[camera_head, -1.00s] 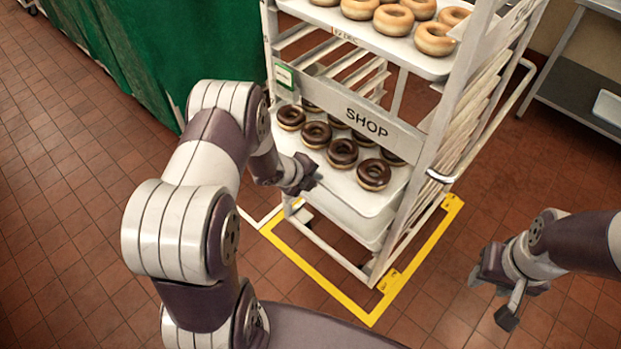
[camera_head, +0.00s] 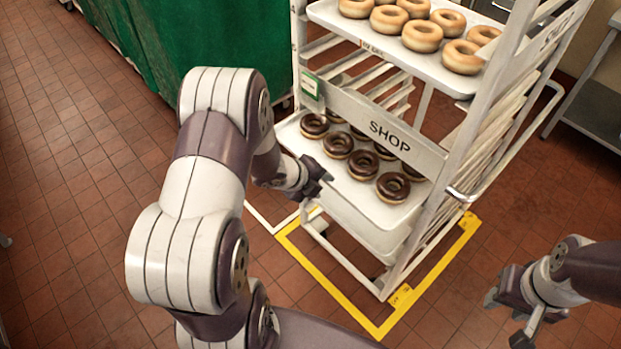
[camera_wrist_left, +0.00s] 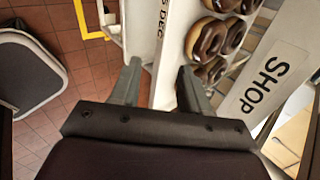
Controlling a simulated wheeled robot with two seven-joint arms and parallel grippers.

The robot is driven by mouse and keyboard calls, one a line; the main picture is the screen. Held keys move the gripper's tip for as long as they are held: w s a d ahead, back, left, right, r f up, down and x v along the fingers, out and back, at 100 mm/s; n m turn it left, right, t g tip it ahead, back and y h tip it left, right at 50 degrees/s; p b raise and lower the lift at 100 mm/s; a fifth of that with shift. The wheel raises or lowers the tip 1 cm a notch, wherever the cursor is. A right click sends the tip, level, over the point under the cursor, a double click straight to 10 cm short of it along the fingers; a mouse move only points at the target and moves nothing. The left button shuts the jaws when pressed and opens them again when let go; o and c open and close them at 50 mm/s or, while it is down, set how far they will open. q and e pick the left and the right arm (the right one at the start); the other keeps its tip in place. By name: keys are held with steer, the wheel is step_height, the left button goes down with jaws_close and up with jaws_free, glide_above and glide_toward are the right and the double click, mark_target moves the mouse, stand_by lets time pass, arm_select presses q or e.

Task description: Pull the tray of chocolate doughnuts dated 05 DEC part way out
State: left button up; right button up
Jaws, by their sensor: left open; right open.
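The tray of chocolate doughnuts (camera_head: 372,205) sits in the rack below the SHOP panel. It holds several dark-glazed ring doughnuts (camera_head: 363,164) and shows in the left wrist view (camera_wrist_left: 171,62), where a label reading "DEC" (camera_wrist_left: 162,22) is on its front edge; the day number is only partly visible. My left gripper (camera_head: 322,182) is at the tray's front left edge. In the left wrist view its open fingers (camera_wrist_left: 158,85) point at the tray edge around the label, with nothing visibly gripped. My right gripper (camera_head: 508,318) is open and empty, low at the right, away from the rack.
The white rack (camera_head: 461,150) carries a SHOP panel (camera_head: 390,137) above the chocolate tray and a tray of pale-glazed doughnuts (camera_head: 325,14) higher up. A yellow floor frame (camera_head: 345,301) surrounds its base. A green curtain (camera_head: 190,45) hangs behind left.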

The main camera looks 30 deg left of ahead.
arm_select(q)
steer(key=v, duration=0.5)
steer(key=shift+s+a+r+p, duration=0.1)
steer(key=shift+s+r+p, duration=0.05)
steer(key=shift+r+p, duration=0.2)
steer(key=shift+f, duration=0.1)
steer(key=s+a+r+n+g+y, duration=0.15)
steer(key=s+n, duration=0.25)
steer(key=n, duration=0.5)
steer(key=s+a+n+g+y, duration=0.3)
steer(key=s+n, duration=0.1)
steer(key=n, duration=0.5)
steer(key=s+d+r+n, duration=0.1)
steer(key=d+r+n, duration=0.1)
steer(key=d, duration=0.3)
steer(key=s+d+r+n+g+h, duration=0.1)
steer(key=s+d+r+n, duration=0.1)
steer(key=d, duration=0.4)
steer(key=shift+s+d+r+n, duration=0.3)
steer(key=shift+d+r, duration=0.05)
steer(key=shift+r, duration=0.45)
